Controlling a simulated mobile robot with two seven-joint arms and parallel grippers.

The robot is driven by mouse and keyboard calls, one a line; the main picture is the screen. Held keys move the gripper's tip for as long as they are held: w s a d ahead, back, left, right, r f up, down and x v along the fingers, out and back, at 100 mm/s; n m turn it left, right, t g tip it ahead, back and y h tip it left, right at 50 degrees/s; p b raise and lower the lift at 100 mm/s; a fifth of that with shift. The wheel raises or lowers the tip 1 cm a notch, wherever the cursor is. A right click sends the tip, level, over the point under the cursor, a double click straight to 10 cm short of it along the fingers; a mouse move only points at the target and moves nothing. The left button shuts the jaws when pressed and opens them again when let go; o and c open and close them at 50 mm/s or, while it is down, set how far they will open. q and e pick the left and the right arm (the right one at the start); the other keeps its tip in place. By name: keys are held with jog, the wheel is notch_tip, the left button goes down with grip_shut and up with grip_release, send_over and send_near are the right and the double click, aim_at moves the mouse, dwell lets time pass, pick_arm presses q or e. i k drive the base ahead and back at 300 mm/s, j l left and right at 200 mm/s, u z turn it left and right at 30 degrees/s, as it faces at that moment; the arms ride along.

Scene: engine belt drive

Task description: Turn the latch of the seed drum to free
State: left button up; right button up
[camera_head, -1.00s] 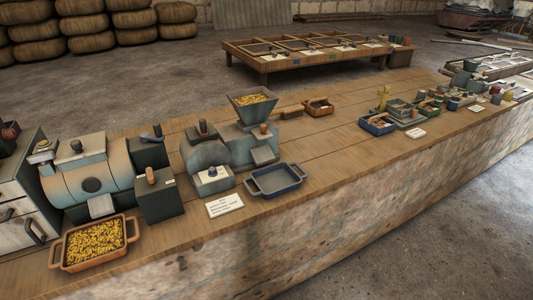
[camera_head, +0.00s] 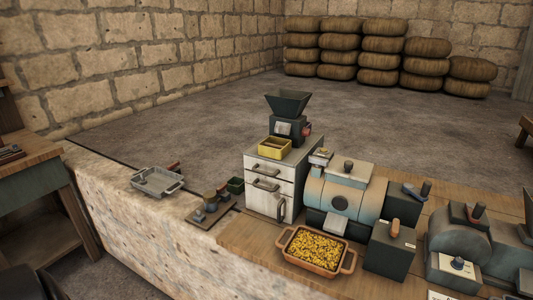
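The drum (camera_head: 345,197), a pale blue and tan cylinder lying on its side, stands on the wooden bench right of a white cabinet. I cannot tell for sure that it is the seed drum. It has a dark round spot on its front, a small knob (camera_head: 348,166) on top and a pale chute (camera_head: 335,224) below. A dark box with an orange-handled lever (camera_head: 395,228) stands at its right front, and a dark lever (camera_head: 425,189) sits on a block behind that. Which part is the latch I cannot tell. Neither gripper is in view.
An orange tray (camera_head: 313,251) of yellow seed lies before the drum. The white cabinet (camera_head: 270,185) carries a yellow box (camera_head: 275,147) and a dark hopper machine (camera_head: 288,120). A grey tray (camera_head: 157,182) lies on the stone ledge at left. Sacks (camera_head: 380,55) are stacked behind.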

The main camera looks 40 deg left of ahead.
aim_at(318, 162)
jog(key=j+u, duration=0.15)
jog(key=u, duration=0.65)
jog(key=i, duration=0.05)
